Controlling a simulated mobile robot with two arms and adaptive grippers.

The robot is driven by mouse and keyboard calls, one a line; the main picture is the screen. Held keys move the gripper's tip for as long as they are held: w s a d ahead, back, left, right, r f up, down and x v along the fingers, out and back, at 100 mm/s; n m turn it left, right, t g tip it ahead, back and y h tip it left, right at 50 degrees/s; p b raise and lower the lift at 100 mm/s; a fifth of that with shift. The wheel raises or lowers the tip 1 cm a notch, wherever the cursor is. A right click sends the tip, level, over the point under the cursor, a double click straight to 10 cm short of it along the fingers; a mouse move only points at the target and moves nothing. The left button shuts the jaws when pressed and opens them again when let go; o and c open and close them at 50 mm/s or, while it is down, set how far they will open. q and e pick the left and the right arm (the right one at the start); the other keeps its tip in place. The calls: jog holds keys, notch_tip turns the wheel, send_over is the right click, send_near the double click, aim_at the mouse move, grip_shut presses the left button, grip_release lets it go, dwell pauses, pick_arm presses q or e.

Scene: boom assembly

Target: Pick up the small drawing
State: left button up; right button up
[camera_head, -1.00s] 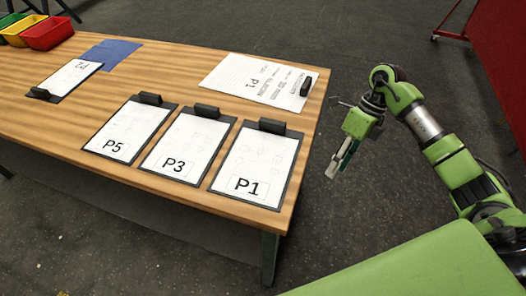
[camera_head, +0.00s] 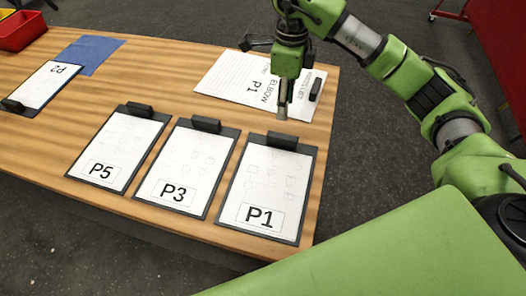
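Three clipboards with drawings lie in a row on the wooden table (camera_head: 150,75), marked P5 (camera_head: 122,148), P3 (camera_head: 190,165) and P1 (camera_head: 270,180). Each has a dark clip at its far edge. A clipboard marked P2 (camera_head: 45,84) lies at the left, turned the other way. A larger P1 sheet (camera_head: 225,78) lies behind the row. Which one is the small drawing, I cannot tell. My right gripper (camera_head: 283,112) points down above the table, between the larger sheet and the P1 clipboard's clip. Its fingers show nearly edge-on, with nothing visible in them. My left gripper is out of view.
A blue sheet (camera_head: 88,53) lies behind the P2 clipboard. A red bin (camera_head: 20,31) stands at the far left. A black object (camera_head: 315,89) lies on the larger sheet's right edge. Bare table shows around the row. A red panel (camera_head: 498,50) stands at the right.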

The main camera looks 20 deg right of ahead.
jog(key=p, duration=0.2)
send_over(285, 136)
jog(key=f, duration=0.6)
jog(key=shift+a+f, duration=0.15)
jog(key=shift+a, duration=0.15)
notch_tip(285, 136, down, 3)
jog(key=shift+d+r+p, duration=0.1)
jog(key=shift+d+p, duration=0.05)
jog(key=shift+p, duration=0.7)
notch_tip(285, 136, down, 3)
jog(key=shift+s+d+f+p, duration=0.1)
jog(key=shift+f+p, duration=0.1)
jog(key=shift+p, duration=0.45)
jog(key=shift+f, duration=0.2)
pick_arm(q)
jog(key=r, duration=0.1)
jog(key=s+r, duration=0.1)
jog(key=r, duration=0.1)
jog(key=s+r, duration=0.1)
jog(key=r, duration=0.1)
pick_arm(e)
grip_shut()
